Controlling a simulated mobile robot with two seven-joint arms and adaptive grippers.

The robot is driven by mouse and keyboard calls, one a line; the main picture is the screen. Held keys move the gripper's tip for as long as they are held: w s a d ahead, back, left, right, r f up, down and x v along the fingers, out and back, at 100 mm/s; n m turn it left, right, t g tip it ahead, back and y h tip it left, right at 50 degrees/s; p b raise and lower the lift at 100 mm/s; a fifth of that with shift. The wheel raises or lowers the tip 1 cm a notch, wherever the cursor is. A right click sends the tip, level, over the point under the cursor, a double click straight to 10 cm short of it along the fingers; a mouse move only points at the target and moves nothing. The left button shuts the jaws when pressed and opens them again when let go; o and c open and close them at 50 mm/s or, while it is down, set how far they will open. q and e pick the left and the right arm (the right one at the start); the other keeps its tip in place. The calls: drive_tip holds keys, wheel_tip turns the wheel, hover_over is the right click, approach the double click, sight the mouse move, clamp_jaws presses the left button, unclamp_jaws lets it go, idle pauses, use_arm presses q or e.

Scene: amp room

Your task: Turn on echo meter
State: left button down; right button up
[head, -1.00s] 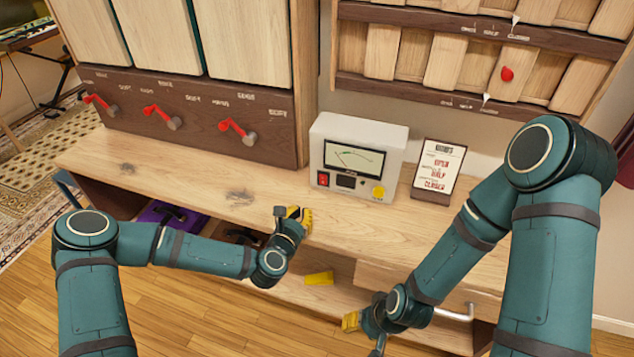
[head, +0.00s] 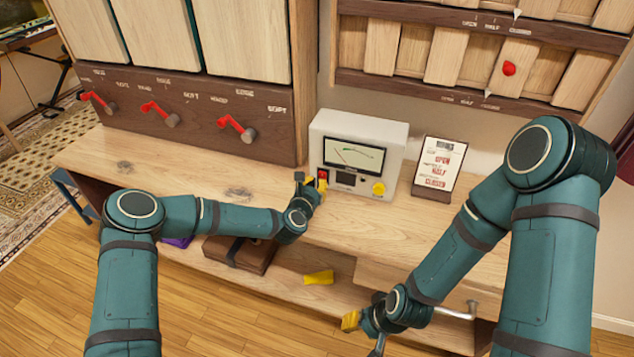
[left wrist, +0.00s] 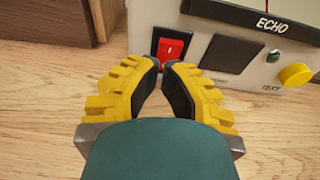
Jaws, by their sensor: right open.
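The echo meter (head: 392,146) is a white box with a dial, standing on the wooden bench top. Its red switch (head: 323,174) is at the lower left of the front panel. In the left wrist view the red switch (left wrist: 171,48) sits in a black frame, just beyond my fingertips. My left gripper (head: 320,186) is at the switch corner of the meter; its yellow fingers (left wrist: 163,66) converge with their tips almost together, holding nothing. Whether the tips touch the switch is unclear. My right gripper (head: 362,332) is open, low in front of the bench.
A yellow knob (head: 378,189) is on the meter's right side. A small sign (head: 438,168) stands right of the meter. A wooden cabinet with red levers (head: 231,124) is at left. A brown case (head: 240,254) and a yellow object (head: 319,278) lie on the lower shelf.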

use_arm(q)
drive_tip(key=shift+w+d+r, duration=0.1)
drive_tip(key=shift+w+d, duration=0.15)
drive_tip(key=shift+w, duration=0.45)
use_arm(e)
drive_tip(key=shift+f, duration=0.1)
use_arm(q)
drive_tip(key=shift+w+b, duration=0.35)
drive_tip(key=shift+b, duration=0.55)
drive_tip(key=shift+d+r+p, duration=0.1)
drive_tip(key=shift+r+p, duration=0.05)
drive_tip(key=shift+p, duration=0.15)
use_arm(e)
drive_tip(key=shift+w+f, duration=0.15)
drive_tip(key=shift+f, duration=0.4)
